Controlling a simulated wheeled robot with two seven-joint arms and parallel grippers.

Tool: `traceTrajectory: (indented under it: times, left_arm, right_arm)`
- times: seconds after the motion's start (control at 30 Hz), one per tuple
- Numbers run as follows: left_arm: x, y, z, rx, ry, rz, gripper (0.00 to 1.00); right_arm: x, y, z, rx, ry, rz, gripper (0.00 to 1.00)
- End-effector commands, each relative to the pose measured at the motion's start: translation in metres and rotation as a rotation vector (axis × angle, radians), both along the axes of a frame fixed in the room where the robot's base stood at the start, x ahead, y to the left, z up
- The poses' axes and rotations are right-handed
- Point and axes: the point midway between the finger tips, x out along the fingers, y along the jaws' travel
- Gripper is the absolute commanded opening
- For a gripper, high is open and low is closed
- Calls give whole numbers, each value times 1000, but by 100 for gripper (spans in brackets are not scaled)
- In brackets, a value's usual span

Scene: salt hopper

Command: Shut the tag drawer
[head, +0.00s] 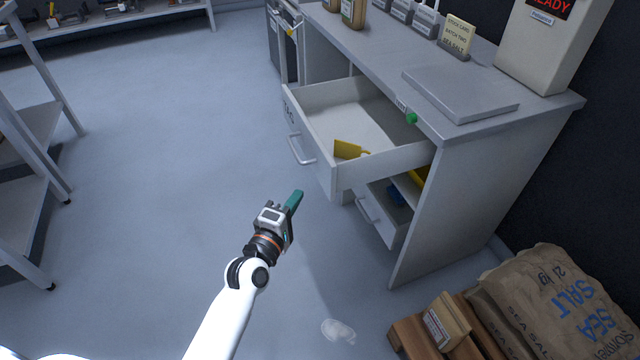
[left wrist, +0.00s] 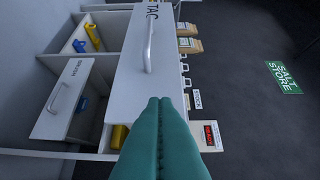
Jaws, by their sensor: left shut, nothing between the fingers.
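The tag drawer (head: 310,150) is pulled well out of the grey bench in the head view. A yellow tag (head: 348,149) lies inside it. Its front, with a bar handle (head: 298,150) and "TAG" lettering, faces left. The same drawer front (left wrist: 143,80) and handle (left wrist: 149,45) show in the left wrist view, turned on their side. My left gripper (head: 297,198) is shut and empty, with teal fingers, in front of the drawer and apart from its handle. In the left wrist view, the fingers (left wrist: 158,100) overlap the lower part of the drawer front; I cannot tell whether they touch. My right gripper is not in view.
A lower drawer (head: 382,215) also stands partly out beneath the tag drawer. The bench top (head: 385,50) carries a flat grey slab (head: 460,92) and a display box (head: 550,40). Salt sacks (head: 550,300) and cartons (head: 440,325) sit at lower right. Open floor (head: 170,160) lies left.

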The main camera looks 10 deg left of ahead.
Motion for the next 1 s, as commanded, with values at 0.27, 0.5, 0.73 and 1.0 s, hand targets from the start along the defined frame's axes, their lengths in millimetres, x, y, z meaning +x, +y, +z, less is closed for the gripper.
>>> traceTrajectory:
  times: [0.27, 0.5, 0.73, 1.0]
  left_arm:
    - [49, -21, -1, -2, 1, 0, 0]
    - [61, -39, -1, 2, 3, 0, 0]
    - [62, -41, -1, 4, 2, 0, 0]
    - [64, -40, -1, 4, 2, 0, 0]
  right_arm:
    - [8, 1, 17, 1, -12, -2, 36]
    - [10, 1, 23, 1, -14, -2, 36]
    - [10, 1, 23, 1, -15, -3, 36]
    - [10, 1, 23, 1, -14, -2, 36]
